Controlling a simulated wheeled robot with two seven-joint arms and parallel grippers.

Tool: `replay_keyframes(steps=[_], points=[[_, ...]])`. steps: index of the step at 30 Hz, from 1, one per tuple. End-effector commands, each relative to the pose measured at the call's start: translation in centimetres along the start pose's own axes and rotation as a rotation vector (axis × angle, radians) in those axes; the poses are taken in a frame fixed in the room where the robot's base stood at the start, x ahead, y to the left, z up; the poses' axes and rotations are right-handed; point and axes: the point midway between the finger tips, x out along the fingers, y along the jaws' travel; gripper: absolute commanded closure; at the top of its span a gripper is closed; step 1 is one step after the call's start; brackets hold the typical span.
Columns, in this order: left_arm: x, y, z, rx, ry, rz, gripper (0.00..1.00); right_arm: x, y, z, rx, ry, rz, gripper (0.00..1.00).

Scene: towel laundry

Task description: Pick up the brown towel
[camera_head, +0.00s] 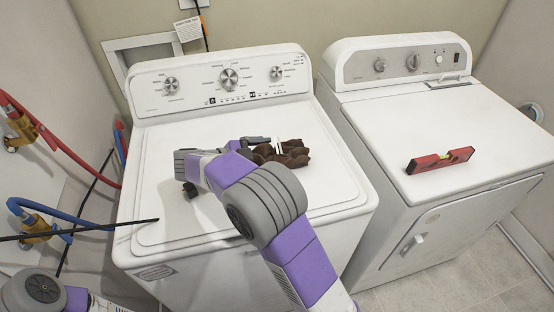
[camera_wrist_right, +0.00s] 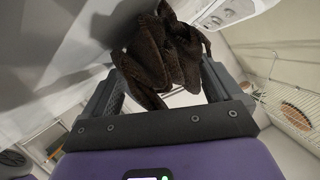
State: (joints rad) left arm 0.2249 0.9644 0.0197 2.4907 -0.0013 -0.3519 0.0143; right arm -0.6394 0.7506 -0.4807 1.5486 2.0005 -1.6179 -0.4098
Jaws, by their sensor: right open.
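The brown towel (camera_head: 292,154) lies crumpled on the white lid of the left-hand machine. My right gripper (camera_head: 260,143) reaches it from the left, low over the lid, and partly hides it. In the right wrist view the dark brown towel (camera_wrist_right: 160,55) hangs in folds in front of and between the two spread fingers of the right gripper (camera_wrist_right: 165,80). The jaws are open; I cannot tell whether a finger touches the cloth. Part of my left arm shows at the lower left of the head view, but its gripper is out of the picture.
The left-hand machine (camera_head: 165,140) has a dial panel at its back. A second white machine (camera_head: 430,115) stands to the right with a red spirit level (camera_head: 440,160) on top. Red hoses (camera_head: 70,150) and blue hoses run along the left wall.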

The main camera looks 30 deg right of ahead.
Motion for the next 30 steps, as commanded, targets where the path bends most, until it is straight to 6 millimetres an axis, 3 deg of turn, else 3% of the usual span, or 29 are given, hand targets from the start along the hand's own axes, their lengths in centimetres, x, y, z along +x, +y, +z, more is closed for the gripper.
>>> replay_keyframes(steps=[6,16,25,27,30], points=[[0.0,0.0,0.0,0.000,0.000,0.000,1.00,0.1,0.0,-0.1,0.000,0.000,-0.001,0.10],[0.0,0.0,0.0,0.000,0.000,0.000,1.00,0.1,0.0,0.0,0.000,0.000,0.000,0.60],[-0.3,0.1,0.0,0.000,0.000,0.000,1.00,-0.1,-0.3,-0.5,0.000,0.000,0.000,0.62],[-0.8,0.3,0.0,0.000,0.000,0.000,1.00,-0.4,-0.8,-1.4,0.002,-0.001,0.000,0.78],[-1.6,0.6,0.1,0.000,0.000,0.000,1.00,-1.1,-1.8,-3.1,0.003,0.000,0.000,0.78]])
